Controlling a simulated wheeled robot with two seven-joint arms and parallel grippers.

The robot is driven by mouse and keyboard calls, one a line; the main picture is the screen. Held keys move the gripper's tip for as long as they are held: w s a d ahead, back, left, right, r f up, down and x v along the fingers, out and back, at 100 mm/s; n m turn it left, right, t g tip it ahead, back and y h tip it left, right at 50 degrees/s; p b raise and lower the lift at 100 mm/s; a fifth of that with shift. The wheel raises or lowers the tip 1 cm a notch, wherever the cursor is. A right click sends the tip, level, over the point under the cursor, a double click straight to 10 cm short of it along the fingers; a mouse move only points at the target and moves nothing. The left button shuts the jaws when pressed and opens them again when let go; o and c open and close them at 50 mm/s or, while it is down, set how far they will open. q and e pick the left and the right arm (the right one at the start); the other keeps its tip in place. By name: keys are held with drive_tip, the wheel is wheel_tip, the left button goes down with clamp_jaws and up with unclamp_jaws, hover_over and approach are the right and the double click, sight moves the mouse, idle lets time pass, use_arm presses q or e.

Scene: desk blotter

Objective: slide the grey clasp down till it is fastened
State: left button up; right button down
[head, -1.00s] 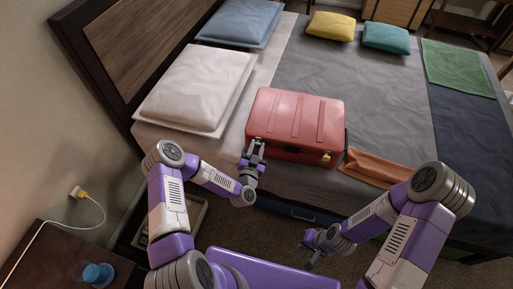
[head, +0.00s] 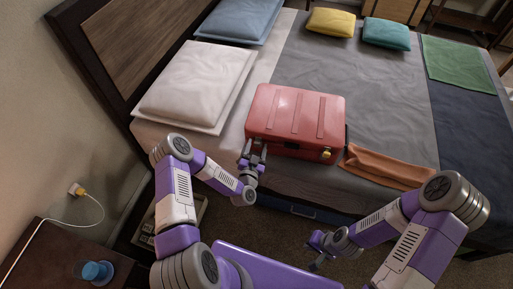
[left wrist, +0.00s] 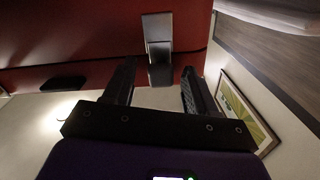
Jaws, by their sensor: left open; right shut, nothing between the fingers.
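A red suitcase (head: 295,112) lies flat on the bed near its front edge. In the left wrist view its red side (left wrist: 85,40) fills the top. The grey clasp (left wrist: 157,30) shows there as a light plate with a darker grey piece (left wrist: 160,76) below it. My left gripper (head: 251,150) is at the suitcase's front left corner. In the left wrist view the left gripper (left wrist: 159,72) is open, its fingers either side of the clasp's lower piece, with gaps visible. The clasp cannot be made out in the head view. My right gripper (head: 314,254) is shut and empty, low in front of the bed.
An orange cloth (head: 385,166) lies right of the suitcase. A white pillow (head: 190,85) lies to its left. Yellow (head: 330,21) and teal (head: 386,33) cushions are at the back.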

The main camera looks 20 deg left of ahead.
use_arm(q)
drive_tip(key=s+p, duration=0.2)
drive_tip(key=s, duration=0.5)
drive_tip(key=shift+s+d, duration=0.25)
drive_tip(key=shift+d, duration=0.2)
drive_tip(key=s+d+f+g+h+p, duration=0.1)
drive_tip(key=d+f+g+h+p, duration=0.1)
drive_tip(key=d+g+h, duration=0.25)
drive_tip(key=s+d+n+g+h+p, duration=0.1)
drive_tip(key=s+d+n+g, duration=0.1)
drive_tip(key=s+g, duration=0.4)
drive_tip(key=s+d+n+g+h+p, duration=0.1)
drive_tip(key=s+d+n+g, duration=0.1)
drive_tip(key=s+g, duration=0.5)
drive_tip(key=s, duration=0.5)
drive_tip(key=shift+s+d+n, duration=0.2)
drive_tip(key=shift+d+n, duration=0.1)
drive_tip(key=shift+d, duration=0.1)
idle(4.2)
